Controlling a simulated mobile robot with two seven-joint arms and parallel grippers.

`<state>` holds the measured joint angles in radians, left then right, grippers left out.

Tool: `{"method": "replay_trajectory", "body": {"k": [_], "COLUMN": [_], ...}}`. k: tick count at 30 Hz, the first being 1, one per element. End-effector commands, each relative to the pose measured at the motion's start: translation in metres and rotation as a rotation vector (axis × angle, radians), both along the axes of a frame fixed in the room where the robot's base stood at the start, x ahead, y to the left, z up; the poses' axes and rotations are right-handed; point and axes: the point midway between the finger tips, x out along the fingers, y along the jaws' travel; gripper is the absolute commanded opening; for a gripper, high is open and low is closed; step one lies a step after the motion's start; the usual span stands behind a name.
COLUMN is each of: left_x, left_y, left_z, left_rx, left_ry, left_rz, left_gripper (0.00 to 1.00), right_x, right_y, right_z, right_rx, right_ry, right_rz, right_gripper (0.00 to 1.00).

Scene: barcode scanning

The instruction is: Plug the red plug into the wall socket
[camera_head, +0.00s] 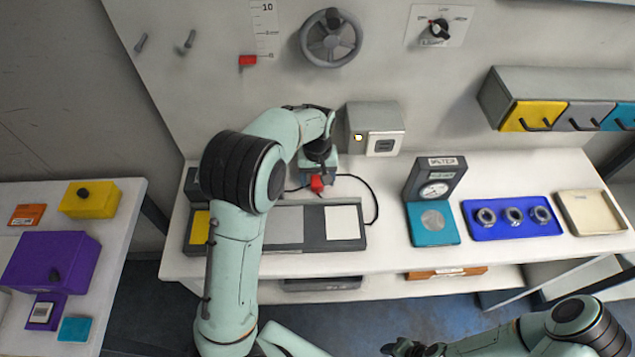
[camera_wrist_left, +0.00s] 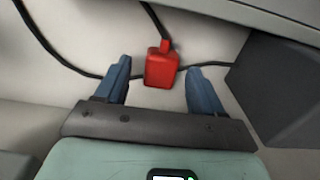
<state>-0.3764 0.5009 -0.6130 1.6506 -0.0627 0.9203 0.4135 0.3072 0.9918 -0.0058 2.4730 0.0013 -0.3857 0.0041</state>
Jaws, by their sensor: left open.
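The red plug (camera_head: 317,184) lies near the back of the table by the wall, with a black cable running from it. My left gripper (camera_head: 316,173) is right at the plug. In the left wrist view, its two blue fingers (camera_wrist_left: 158,66) are apart, with the red plug (camera_wrist_left: 161,67) between their tips and a visible gap on each side. The wall socket (camera_head: 384,146) is on the front of a grey box on the wall, just right of my left gripper. My right gripper (camera_head: 398,347) is low at the bottom edge, far from the plug; its fingers are too small to read.
A grey tray (camera_head: 290,247) with coloured panels lies in front of the plug. The black cable (camera_head: 373,195) loops right of it. A dial gauge (camera_head: 435,190), a blue tray with rings (camera_head: 500,232) and a beige tray (camera_head: 590,228) stand further right. A handwheel (camera_head: 331,38) is on the wall.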

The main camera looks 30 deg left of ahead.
Motion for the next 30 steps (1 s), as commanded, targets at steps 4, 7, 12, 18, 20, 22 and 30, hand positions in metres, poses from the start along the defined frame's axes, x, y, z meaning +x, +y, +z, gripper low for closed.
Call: {"method": "replay_trajectory", "body": {"k": [4, 7, 12, 18, 20, 22, 30], "left_x": [0.000, 0.000, 0.000, 0.000, 0.000, 0.000, 0.002], "left_y": [0.000, 0.000, 0.000, 0.000, 0.000, 0.000, 0.000], "left_z": [-0.001, -0.001, -0.001, -0.001, -0.001, -0.001, 0.027], "left_rx": [0.000, 0.000, 0.000, 0.000, 0.000, 0.000, -0.002], "left_ry": [-0.001, -0.001, -0.001, -0.001, -0.001, -0.001, -0.008], "left_rz": [0.000, 0.000, 0.000, 0.000, 0.000, 0.000, -0.001], "left_gripper": [0.68, 0.68, 0.45, 0.11, 0.11, 0.11, 0.11], "right_x": [0.000, 0.000, 0.000, 0.000, 0.000, 0.000, 0.003], "right_y": [0.000, 0.000, 0.000, 0.000, 0.000, 0.000, 0.000], "right_z": [0.000, 0.000, 0.000, 0.000, 0.000, 0.000, 0.002], "right_rx": [0.000, 0.000, 0.000, 0.000, 0.000, 0.000, 0.000], "right_ry": [0.000, 0.000, 0.000, 0.000, 0.000, 0.000, -0.003], "right_rz": [0.000, 0.000, 0.000, 0.000, 0.000, 0.000, 0.000], "right_gripper": [0.43, 0.43, 0.43, 0.43, 0.43, 0.43, 0.43]}}
